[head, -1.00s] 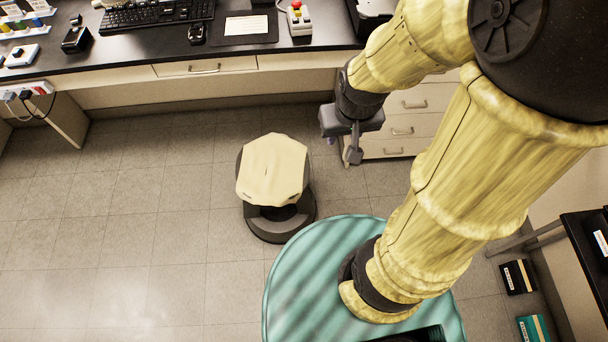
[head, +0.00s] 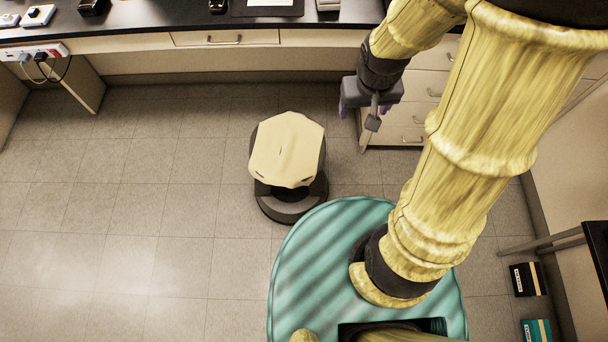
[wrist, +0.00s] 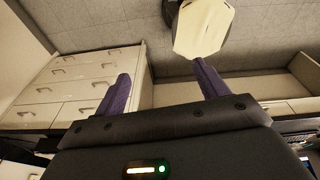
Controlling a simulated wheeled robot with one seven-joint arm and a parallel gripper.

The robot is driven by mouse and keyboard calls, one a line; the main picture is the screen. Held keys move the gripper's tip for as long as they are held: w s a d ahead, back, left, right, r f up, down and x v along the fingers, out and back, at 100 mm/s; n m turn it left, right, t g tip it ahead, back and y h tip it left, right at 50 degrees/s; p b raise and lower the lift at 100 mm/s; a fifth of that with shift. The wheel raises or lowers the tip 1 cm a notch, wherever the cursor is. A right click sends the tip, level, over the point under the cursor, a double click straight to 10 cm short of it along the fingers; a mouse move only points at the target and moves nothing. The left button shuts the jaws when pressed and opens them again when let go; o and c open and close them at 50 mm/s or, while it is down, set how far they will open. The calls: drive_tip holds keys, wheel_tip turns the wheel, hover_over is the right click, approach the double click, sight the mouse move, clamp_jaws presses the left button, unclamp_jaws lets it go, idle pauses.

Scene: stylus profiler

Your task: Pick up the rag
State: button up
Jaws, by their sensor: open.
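My gripper (head: 362,112) hangs from the arm to the right of a dark stool-like stand (head: 290,207), in front of the bench drawers. In the wrist view its two purple fingers (wrist: 160,85) are spread apart with nothing between them. A cream, many-sided piece (head: 287,149) lies on top of the stand; I cannot tell whether it is the rag or the stand's own top. It also shows in the wrist view (wrist: 203,28), beyond the right fingertip and apart from it. No other cloth that I can pick out as the rag is in view.
A black-topped bench (head: 130,27) with drawers (head: 424,87) runs along the back. A power strip (head: 35,52) with cables is at its left. Two small boxes (head: 524,280) (head: 536,331) lie on the floor at right. The tiled floor (head: 130,240) at left is clear.

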drive_tip(key=w+a+f+n+g+b, duration=0.1)
drive_tip(key=w+a+f+b, duration=0.25)
drive_tip(key=f, duration=0.55)
drive_tip(key=w+a+f+n+b, duration=0.15)
drive_tip(key=w+f, duration=0.25)
drive_tip(key=f, duration=0.5)
drive_tip(key=n+g+b, duration=0.1)
drive_tip(key=n+b, duration=0.1)
drive_tip(key=b, duration=0.4)
hover_over(304, 173)
wheel_tip(304, 173, down, 22)
drive_tip(key=shift+f, duration=0.2)
wheel_tip(304, 173, down, 10)
drive_tip(key=b, duration=0.7)
drive_tip(key=shift+r, duration=0.15)
drive_tip(key=shift+c, duration=0.4)
drive_tip(key=shift+s, duration=0.1)
clamp_jaws()
